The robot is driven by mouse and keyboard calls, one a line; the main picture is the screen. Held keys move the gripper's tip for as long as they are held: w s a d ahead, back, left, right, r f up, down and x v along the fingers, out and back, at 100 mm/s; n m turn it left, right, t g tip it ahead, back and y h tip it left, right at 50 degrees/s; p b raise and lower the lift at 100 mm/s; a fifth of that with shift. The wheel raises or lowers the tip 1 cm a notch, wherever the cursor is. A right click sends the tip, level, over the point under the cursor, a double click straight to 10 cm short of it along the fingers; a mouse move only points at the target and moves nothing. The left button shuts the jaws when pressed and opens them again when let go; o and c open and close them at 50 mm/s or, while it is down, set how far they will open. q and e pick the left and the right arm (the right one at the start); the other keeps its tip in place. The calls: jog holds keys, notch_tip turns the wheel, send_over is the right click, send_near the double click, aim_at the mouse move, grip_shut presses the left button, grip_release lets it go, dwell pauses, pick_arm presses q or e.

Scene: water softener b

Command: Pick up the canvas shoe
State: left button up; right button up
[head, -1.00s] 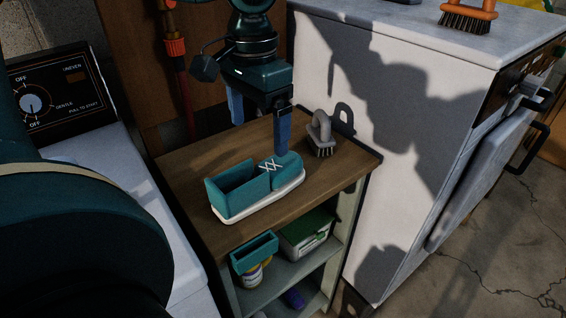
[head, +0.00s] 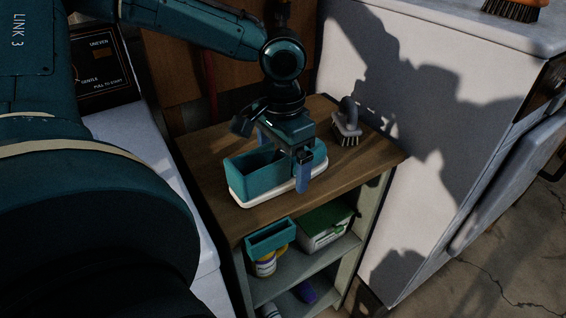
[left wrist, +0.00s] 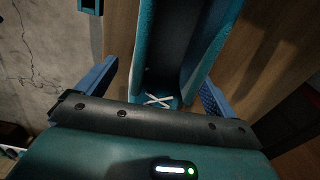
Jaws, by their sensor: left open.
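The teal canvas shoe (head: 262,178) with a white sole stands upright on the wooden top (head: 222,142) of a small shelf unit. My left gripper (head: 284,162) is open, pointing down over the laced end of the shoe, with one blue finger on each side in the head view. In the left wrist view the shoe (left wrist: 184,50) with its white crossed laces lies between the spread fingers of my left gripper (left wrist: 158,90). In the head view the gripper hides the laces. Contact between fingers and shoe cannot be told. My right gripper is not in view.
A grey brush (head: 347,125) stands behind and right of the shoe. Shelves below hold a teal open box (head: 270,236), a green-and-white box (head: 325,226) and a jar (head: 265,264).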

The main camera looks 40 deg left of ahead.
pick_arm(q)
jog(key=shift+f, duration=0.55)
jog(key=shift+r, duration=0.1)
jog(key=c, duration=1.2)
